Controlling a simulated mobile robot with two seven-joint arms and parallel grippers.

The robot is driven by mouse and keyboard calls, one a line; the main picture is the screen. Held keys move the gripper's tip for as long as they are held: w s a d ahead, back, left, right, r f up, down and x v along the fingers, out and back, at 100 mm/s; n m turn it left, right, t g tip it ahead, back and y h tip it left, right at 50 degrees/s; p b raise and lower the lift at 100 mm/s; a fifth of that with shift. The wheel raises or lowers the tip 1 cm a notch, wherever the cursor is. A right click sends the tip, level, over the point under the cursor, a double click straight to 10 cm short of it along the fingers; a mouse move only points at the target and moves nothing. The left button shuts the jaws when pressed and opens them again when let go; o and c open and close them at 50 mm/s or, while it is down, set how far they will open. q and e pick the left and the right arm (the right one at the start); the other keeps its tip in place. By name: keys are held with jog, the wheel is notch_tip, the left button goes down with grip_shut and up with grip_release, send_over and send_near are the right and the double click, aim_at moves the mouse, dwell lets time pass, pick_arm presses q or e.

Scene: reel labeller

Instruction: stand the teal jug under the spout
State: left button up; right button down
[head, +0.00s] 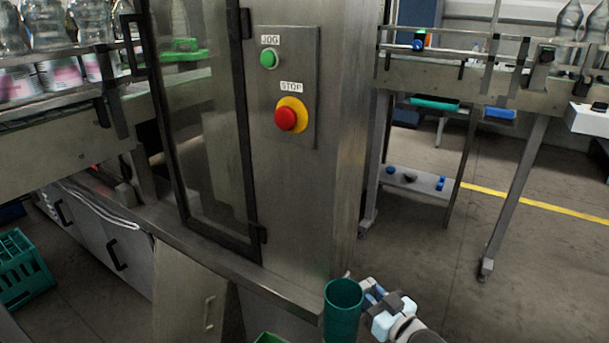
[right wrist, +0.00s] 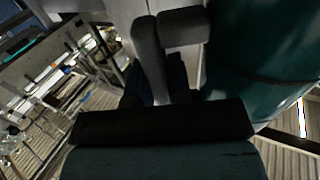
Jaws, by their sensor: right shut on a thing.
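The teal jug (head: 342,312) is at the bottom of the head view, right of the machine's steel corner, with its round open top facing up. Its base is cut off by the frame edge. My right gripper (head: 374,298) is at the jug's right side, shut on it. In the right wrist view the jug's wall (right wrist: 275,50) fills the upper right, beside the dark fingers (right wrist: 170,55). The exact grip point is hard to make out. I cannot make out a spout in either view. My left gripper is not in view.
A steel cabinet with a framed glass door (head: 205,130) and a panel with a green button and a red stop button (head: 286,118) stands left of the jug. A green crate (head: 25,268) is at far left.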

jog(key=s+d+r+m+t+h+p, duration=0.1)
jog(key=s+d+r+m+h, duration=0.3)
jog(key=r, duration=0.5)
jog(key=s+d+r+m+t+h, duration=0.1)
jog(key=s+d+r+m+h, duration=0.1)
jog(key=s+d+r+h, duration=0.45)
pick_arm(q)
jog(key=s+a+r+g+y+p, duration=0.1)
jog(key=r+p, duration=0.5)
jog(key=p, duration=1)
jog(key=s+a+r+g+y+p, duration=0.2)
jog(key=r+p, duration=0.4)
jog(key=p, duration=1)
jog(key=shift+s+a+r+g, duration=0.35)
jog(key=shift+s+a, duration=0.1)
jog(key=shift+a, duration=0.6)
pick_arm(e)
jog(key=a+r+y, duration=0.1)
jog(key=a+r, duration=0.2)
jog(key=r, duration=1.8)
jog(key=shift+w+r, duration=0.3)
jog(key=shift+r, duration=0.1)
jog(key=shift+y, duration=0.25)
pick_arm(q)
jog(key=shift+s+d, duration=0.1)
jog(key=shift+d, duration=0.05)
pick_arm(e)
jog(key=shift+s+d+f, duration=0.1)
jog(key=shift+d, duration=0.05)
